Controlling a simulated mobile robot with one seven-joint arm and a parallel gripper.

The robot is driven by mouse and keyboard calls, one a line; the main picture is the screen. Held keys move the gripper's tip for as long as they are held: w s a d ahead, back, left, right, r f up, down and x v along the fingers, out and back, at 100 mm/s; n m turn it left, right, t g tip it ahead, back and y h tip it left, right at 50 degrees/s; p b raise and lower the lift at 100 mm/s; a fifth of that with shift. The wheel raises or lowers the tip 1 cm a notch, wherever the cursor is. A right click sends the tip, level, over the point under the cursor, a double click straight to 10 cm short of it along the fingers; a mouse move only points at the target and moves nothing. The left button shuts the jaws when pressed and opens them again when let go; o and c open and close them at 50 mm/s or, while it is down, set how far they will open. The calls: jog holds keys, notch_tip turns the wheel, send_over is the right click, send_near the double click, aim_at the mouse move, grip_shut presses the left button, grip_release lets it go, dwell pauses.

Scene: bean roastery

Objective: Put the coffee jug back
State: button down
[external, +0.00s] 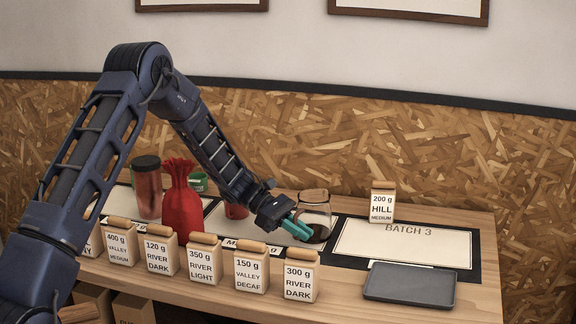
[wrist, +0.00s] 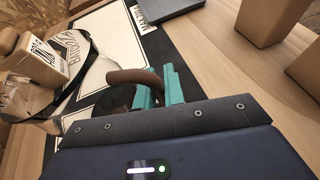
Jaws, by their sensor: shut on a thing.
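In the wrist view the fingers (wrist: 158,88) are shut on the jug's brown handle (wrist: 136,76). The coffee (wrist: 113,98) shows dark beside them, and the gripper body hides part of the jug.
Several labelled containers line the front edge, including 300 g RIVER DARK (external: 300,283). A red sack (external: 182,207) and a red jar (external: 147,190) stand left.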

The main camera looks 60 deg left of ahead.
jog(key=shift+f, duration=0.15)
jog(key=c, duration=1.5)
grip_release()
jog(key=shift+r, duration=0.2)
jog(key=v, duration=0.7)
jog(key=shift+s+a, duration=0.15)
jog(key=shift+a, duration=0.1)
